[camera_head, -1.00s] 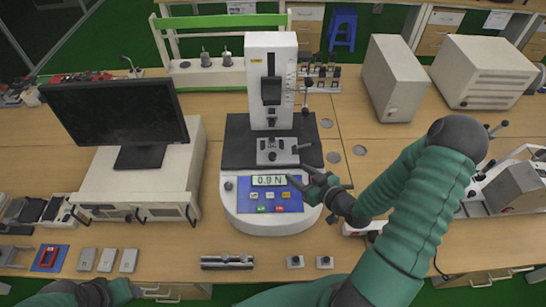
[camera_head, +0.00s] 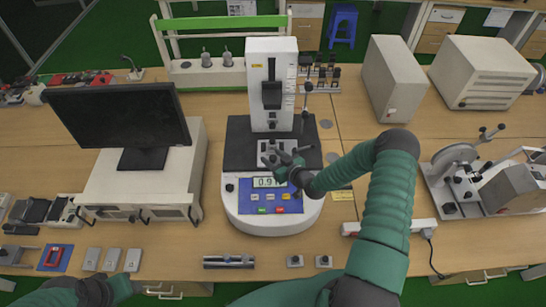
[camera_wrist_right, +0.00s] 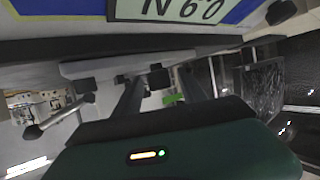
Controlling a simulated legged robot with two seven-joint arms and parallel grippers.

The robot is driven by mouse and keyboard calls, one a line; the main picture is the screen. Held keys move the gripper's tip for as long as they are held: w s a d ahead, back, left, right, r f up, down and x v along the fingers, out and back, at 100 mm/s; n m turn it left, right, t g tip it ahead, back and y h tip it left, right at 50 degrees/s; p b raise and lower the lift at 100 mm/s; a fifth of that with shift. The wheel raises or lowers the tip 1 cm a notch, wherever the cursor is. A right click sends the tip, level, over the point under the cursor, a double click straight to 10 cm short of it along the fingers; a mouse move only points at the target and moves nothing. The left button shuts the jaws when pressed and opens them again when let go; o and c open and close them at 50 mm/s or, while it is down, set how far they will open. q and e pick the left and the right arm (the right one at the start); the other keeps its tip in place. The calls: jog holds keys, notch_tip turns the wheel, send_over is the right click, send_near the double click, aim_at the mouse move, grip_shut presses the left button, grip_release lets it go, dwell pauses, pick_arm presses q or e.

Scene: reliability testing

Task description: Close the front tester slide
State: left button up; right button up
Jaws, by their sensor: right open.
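The tester (camera_head: 270,85) is a white upright column on a rounded base with a blue panel and a display. Its front slide (camera_head: 268,147) is a pale metal block with dark knobs on the black deck, below the column. My right gripper (camera_head: 284,160) is at the slide's front right, just above the display, with its fingers open. It partly covers the slide, and I cannot tell if it touches it. In the right wrist view the two dark fingers (camera_wrist_right: 160,88) point toward pale metal parts with dark knobs.
A monitor (camera_head: 118,122) on a white box stands left of the tester. Beige boxes (camera_head: 392,80) stand at the back right, and another device (camera_head: 462,175) at the right. A metal cylinder (camera_head: 229,262) lies in front. The table right of the base is partly clear.

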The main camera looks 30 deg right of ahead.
grip_shut()
dwell(1.3)
